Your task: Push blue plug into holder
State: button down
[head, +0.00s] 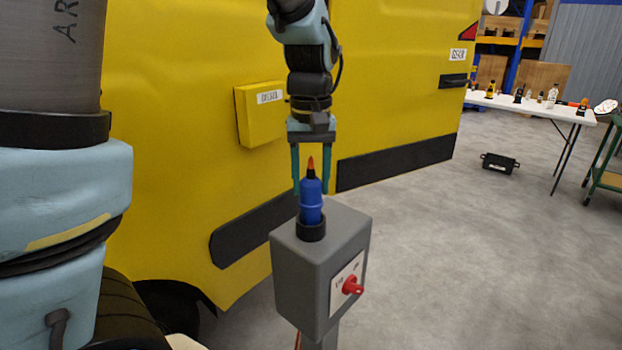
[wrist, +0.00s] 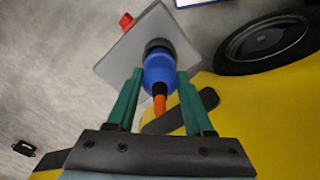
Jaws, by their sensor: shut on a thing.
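The blue plug (head: 311,208) is upright, with a black neck and an orange cable end on top. Its lower end is at the black round holder (head: 311,230) on top of a grey box (head: 300,262); how deep it sits inside is hidden. My gripper (head: 312,190) points down from above, its green fingers on either side of the plug, shut on its upper part. In the wrist view the blue plug (wrist: 158,70) lies between the fingertips, in line with the dark holder (wrist: 158,46).
A red switch (head: 352,286) sticks out of the box's front. The yellow vehicle (head: 190,150) stands close behind, with a small yellow box (head: 261,113) on its side. A white table (head: 530,105) with several items is at the far right.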

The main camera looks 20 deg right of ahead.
jog(key=shift+f+b, duration=0.8)
jog(key=shift+f, duration=0.55)
jog(key=shift+c, duration=1)
grip_release()
notch_tip(320, 180, up, 11)
jog(key=shift+f+b, duration=0.1)
jog(key=shift+b, duration=0.4)
jog(key=a+f+n, duration=0.1)
jog(key=a+f, duration=0.7)
jog(key=a, duration=0.4)
jog(key=w+a+f+n+t, duration=0.1)
jog(key=a+f, duration=0.7)
jog(key=a, duration=0.5)
jog(key=shift+w+a+f+t, duration=0.2)
jog(key=shift+f+t, duration=0.1)
jog(key=shift+f, duration=0.1)
